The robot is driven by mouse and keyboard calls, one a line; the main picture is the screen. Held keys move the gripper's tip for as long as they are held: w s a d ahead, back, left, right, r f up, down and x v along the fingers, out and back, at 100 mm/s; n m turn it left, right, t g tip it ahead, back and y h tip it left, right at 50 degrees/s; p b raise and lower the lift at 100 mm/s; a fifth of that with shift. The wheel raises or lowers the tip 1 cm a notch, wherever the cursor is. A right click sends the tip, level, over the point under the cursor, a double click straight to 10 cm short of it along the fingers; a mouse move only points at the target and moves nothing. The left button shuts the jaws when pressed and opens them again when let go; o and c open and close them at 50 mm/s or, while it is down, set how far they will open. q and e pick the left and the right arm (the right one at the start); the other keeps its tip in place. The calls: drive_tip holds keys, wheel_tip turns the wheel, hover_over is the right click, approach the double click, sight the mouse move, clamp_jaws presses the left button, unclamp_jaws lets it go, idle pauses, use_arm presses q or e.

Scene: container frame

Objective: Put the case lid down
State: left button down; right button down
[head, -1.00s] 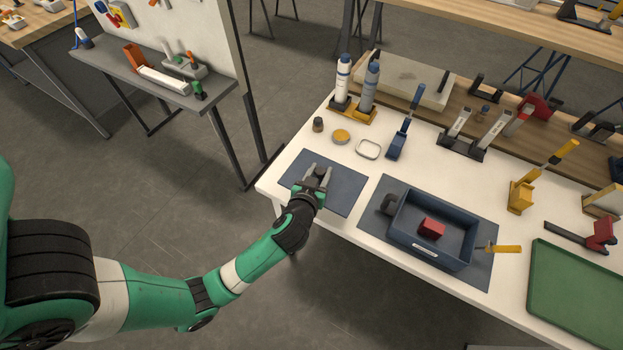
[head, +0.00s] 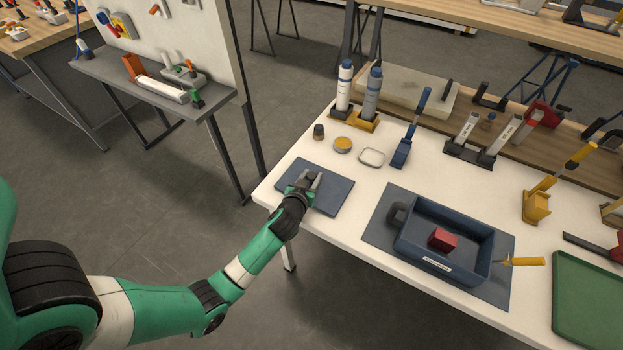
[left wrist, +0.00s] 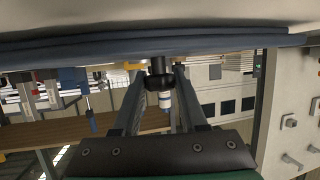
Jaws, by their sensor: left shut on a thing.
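The case lid (head: 334,195) is a flat blue-grey panel with a dark knob. In the head view it is level over the near left corner of the white table (head: 385,258). My left gripper (head: 313,179) is above the lid, shut on the knob, which shows between the fingers in the left wrist view (left wrist: 160,79). The lid's edge (left wrist: 90,46) spans the top of that view, close to the table; I cannot tell whether they touch. The open blue case (head: 440,265) stands to the right with a red block (head: 442,239) inside. My right gripper is out of view.
A dark mat (head: 380,227) lies under the case. A yellow-handled tool (head: 525,261) and a green tray (head: 595,305) are to its right. A small jar (head: 318,132), yellow tin (head: 342,145) and pale ring (head: 371,157) stand behind the lid.

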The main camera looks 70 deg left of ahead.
use_arm(q)
drive_tip(key=shift+c, duration=2.2)
unclamp_jaws()
drive_tip(key=shift+f, duration=0.1)
drive_tip(key=shift+r, duration=0.35)
drive_tip(key=p+v, duration=0.3)
drive_tip(key=v, duration=0.9)
drive_tip(key=shift+d+f, duration=0.1)
drive_tip(key=shift+f, duration=0.1)
